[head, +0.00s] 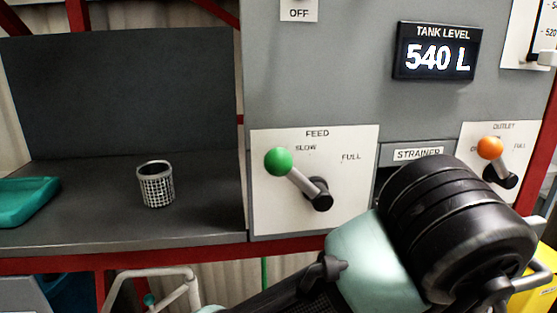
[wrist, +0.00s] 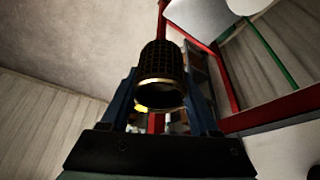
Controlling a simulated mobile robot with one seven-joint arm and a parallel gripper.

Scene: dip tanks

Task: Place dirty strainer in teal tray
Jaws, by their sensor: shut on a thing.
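My gripper (wrist: 163,88) is shut on a dark mesh strainer (wrist: 160,62) in the wrist view. The strainer has a brownish-gold rim and sits between the two blue fingers. In the head view my arm's dark wrist end hides the gripper and the held strainer. The teal tray (head: 24,200) lies at the left edge of the dark shelf, cut off by the picture edge. My gripper is well to the right of it.
A bright metal mesh strainer (head: 156,184) stands upright on the shelf (head: 100,222), right of the tray. The panel has a green feed lever (head: 278,162), an orange outlet lever (head: 490,148) and a display (head: 437,52) reading 540 L. Red frame bars edge the shelf.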

